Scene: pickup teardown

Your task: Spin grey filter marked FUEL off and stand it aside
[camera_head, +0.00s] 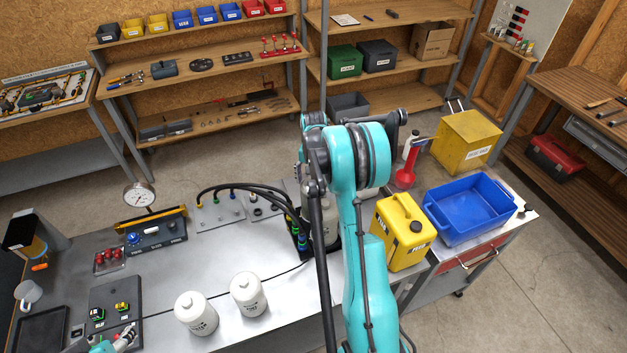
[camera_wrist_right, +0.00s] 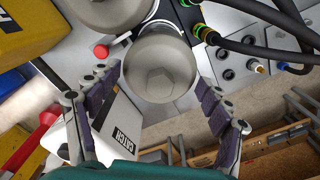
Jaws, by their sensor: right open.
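In the right wrist view a grey filter (camera_wrist_right: 160,65) with a hexagonal end faces me, its marking not visible. My right gripper (camera_wrist_right: 156,80) is open, with one finger on each side of this filter and visible gaps to both. A second grey canister (camera_wrist_right: 112,8) is cut off at the top. In the head view a grey canister (camera_head: 331,222) shows partly behind my right arm, which hides the right gripper. My left gripper (camera_head: 122,338) is partly in view at the bottom left; its jaws are unclear.
Two white filters (camera_head: 196,314) (camera_head: 248,294) stand on the metal bench (camera_head: 200,265). Black hoses (camera_head: 250,188) run to the fittings beside the grey canister. A yellow can (camera_head: 402,232) and a blue bin (camera_head: 468,208) stand right of my arm. The wrist view shows a white CATCH container (camera_wrist_right: 122,128).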

